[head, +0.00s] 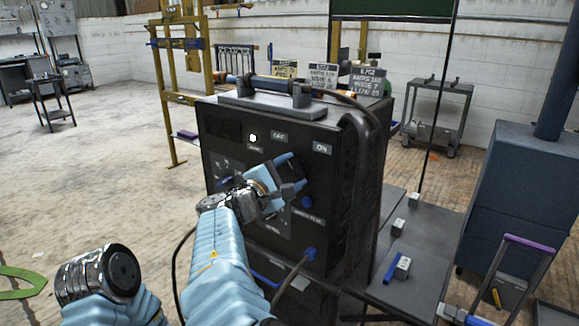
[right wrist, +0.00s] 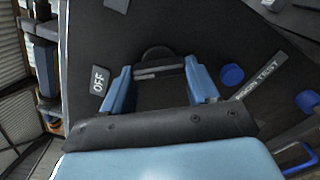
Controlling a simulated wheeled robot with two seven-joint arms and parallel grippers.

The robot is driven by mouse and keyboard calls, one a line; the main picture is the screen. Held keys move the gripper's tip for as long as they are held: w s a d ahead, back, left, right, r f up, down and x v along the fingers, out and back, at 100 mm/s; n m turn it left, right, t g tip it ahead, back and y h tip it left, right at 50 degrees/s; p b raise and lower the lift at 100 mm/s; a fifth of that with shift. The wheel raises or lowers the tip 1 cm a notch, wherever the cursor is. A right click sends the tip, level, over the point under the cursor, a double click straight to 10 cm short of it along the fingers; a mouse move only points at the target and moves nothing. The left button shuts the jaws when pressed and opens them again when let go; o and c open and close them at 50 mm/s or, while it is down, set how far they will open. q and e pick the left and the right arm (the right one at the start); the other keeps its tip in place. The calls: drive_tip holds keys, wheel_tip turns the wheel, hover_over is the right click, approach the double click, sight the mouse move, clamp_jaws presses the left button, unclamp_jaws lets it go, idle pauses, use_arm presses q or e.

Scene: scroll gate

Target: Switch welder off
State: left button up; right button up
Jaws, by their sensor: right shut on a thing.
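The welder (head: 345,190) is a large black box in the middle of the head view. Its front has an OFF label (head: 279,136), an ON label (head: 322,148) and a bright white round spot (head: 252,138). My right gripper (head: 297,174) is at this front, below the labels. In the right wrist view, my right gripper (right wrist: 160,72) has its two blue fingers on either side of a dark round knob (right wrist: 157,54) and is shut on it. The knob's turned position is hard to read. The OFF label (right wrist: 97,80) lies left of the fingers. My left gripper is out of view.
A blue button (right wrist: 232,74) and a label ending in TEST (right wrist: 262,80) are right of the fingers. A handle bar (head: 270,84) tops the welder. A grey table (head: 425,245) with small switch boxes stands at right. A blue cabinet (head: 520,200) is farther right.

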drive_tip(key=shift+n+p, duration=0.3)
drive_tip(key=shift+n, duration=0.3)
drive_tip(key=o, duration=1.1)
drive_tip(key=shift+c, duration=0.2)
drive_tip(key=b+v, duration=0.1)
drive_tip(key=v, duration=1.2)
drive_tip(key=shift+s+a+b, duration=0.25)
drive_tip(key=shift+s+b, duration=0.05)
drive_tip(key=shift+s, duration=0.05)
